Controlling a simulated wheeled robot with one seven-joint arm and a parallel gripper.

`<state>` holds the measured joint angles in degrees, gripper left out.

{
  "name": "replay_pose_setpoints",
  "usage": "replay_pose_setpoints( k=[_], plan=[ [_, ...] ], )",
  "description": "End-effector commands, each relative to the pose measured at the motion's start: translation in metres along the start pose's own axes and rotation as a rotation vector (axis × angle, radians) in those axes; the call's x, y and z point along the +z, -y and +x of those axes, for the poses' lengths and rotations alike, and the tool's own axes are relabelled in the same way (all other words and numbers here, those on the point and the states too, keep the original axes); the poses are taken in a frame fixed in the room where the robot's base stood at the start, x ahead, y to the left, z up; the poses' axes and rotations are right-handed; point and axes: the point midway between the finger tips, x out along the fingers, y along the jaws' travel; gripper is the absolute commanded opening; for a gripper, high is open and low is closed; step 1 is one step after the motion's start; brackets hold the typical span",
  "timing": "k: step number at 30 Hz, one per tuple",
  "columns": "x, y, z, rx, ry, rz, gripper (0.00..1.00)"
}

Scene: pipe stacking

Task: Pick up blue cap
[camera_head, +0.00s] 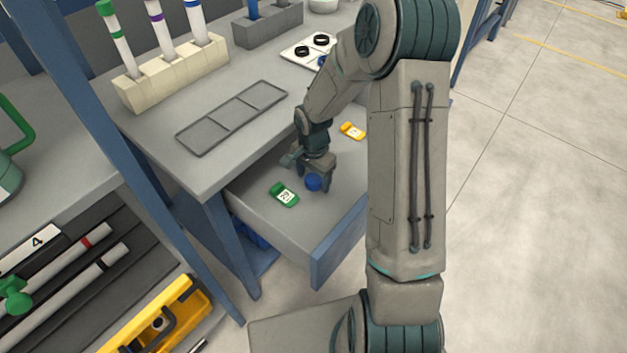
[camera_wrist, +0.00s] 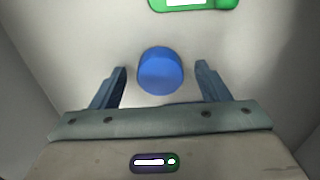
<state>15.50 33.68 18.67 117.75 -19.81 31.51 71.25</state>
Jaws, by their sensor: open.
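The blue cap (camera_head: 313,183) is in the open drawer (camera_head: 338,243), right beneath my gripper (camera_head: 314,178). In the wrist view, the blue cap (camera_wrist: 160,71) is a round blue piece on the drawer floor. It shows between and slightly beyond the two fingertips of my gripper (camera_wrist: 161,78), with a gap on each side. My gripper is open and empty, pointing down into the drawer. The exact height of the fingertips above the drawer floor is hard to tell.
A green tagged item (camera_head: 284,195) lies left of the cap, and a yellow tagged item (camera_head: 352,131) lies farther back. The drawer walls surround the cap. On the tabletop above stand a grey divided tray (camera_head: 232,117) and a cream rack of capped tubes (camera_head: 172,78).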

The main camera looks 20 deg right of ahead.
Motion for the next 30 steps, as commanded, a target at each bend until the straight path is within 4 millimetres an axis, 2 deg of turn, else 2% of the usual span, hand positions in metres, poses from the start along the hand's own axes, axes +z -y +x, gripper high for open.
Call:
replay_pose_setpoints(
  k=[1,5,6,17,22,26,30],
  plan=[
    [0.0,0.0,0.0,0.0,0.0,0.0,0.61],
    [0.0,0.0,0.0,0.0,0.0,0.0,0.25],
    [0.0,0.0,0.0,0.0,0.0,0.0,0.22],
    [0.0,0.0,-0.004,-0.001,-0.001,0.001,0.22],
    [-0.001,0.001,-0.022,-0.002,-0.003,0.0,0.22],
    [-0.001,0.001,-0.047,-0.004,-0.004,0.001,0.22],
    [-0.018,-0.029,-0.063,-0.001,-0.003,0.008,0.22]
  ],
)
